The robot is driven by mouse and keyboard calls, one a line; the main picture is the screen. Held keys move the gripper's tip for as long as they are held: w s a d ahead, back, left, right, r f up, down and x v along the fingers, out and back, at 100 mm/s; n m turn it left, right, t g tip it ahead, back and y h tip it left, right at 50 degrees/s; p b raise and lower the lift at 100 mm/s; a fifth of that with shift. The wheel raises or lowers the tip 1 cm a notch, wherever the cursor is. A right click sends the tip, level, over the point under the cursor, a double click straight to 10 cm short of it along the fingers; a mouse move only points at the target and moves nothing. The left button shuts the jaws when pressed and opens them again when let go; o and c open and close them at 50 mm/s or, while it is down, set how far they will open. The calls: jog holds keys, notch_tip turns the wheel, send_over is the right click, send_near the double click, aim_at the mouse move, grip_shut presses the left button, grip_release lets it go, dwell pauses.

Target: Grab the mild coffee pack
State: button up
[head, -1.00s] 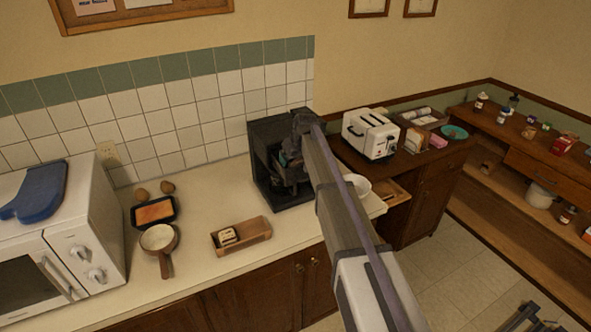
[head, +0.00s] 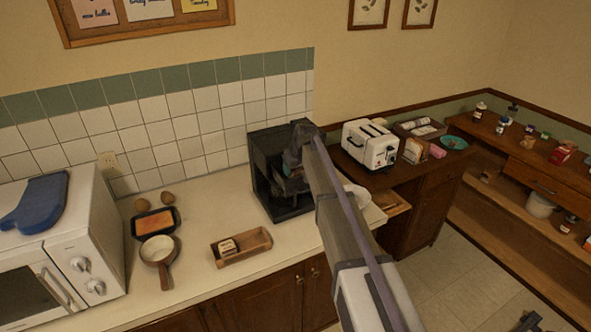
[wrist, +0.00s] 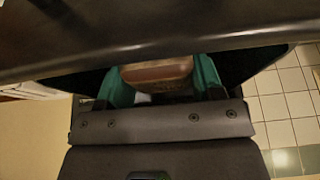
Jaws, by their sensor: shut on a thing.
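My gripper (wrist: 163,82) has teal fingers, shut on a brown thing (wrist: 157,72) with a tan rounded edge, which shows between them in the wrist view. I cannot read a label on it, so I cannot tell if it is the mild coffee pack. In the head view my gripper (head: 293,180) reaches into the open front of a black box-shaped machine (head: 264,145) on the counter. The arm and the machine's dark frame hide most of the fingers and the held thing there. A dark edge crosses the wrist view close above the fingers.
A wooden tray (head: 262,250) with a small block stands left of the machine. A pan (head: 158,250), a baking dish (head: 140,224) and a microwave (head: 90,235) are further left. A white bowl (head: 358,196) sits beside my arm; a toaster (head: 370,145) stands behind.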

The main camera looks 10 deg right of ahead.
aim_at(299, 170)
notch_tip(299, 170, up, 8)
jog(key=p, duration=0.7)
jog(key=shift+s, duration=0.1)
jog(key=shift+s+d+f+b, duration=0.2)
jog(key=shift+s+f, duration=0.15)
jog(key=shift+s, duration=0.2)
jog(key=shift+s+d+f+b, duration=0.2)
jog(key=shift+s+f, duration=0.1)
jog(key=shift+s, duration=0.25)
jog(key=s+d, duration=0.2)
jog(key=s, duration=0.6)
jog(key=s+d, duration=0.3)
jog(key=s, duration=0.5)
jog(key=shift+s, duration=0.3)
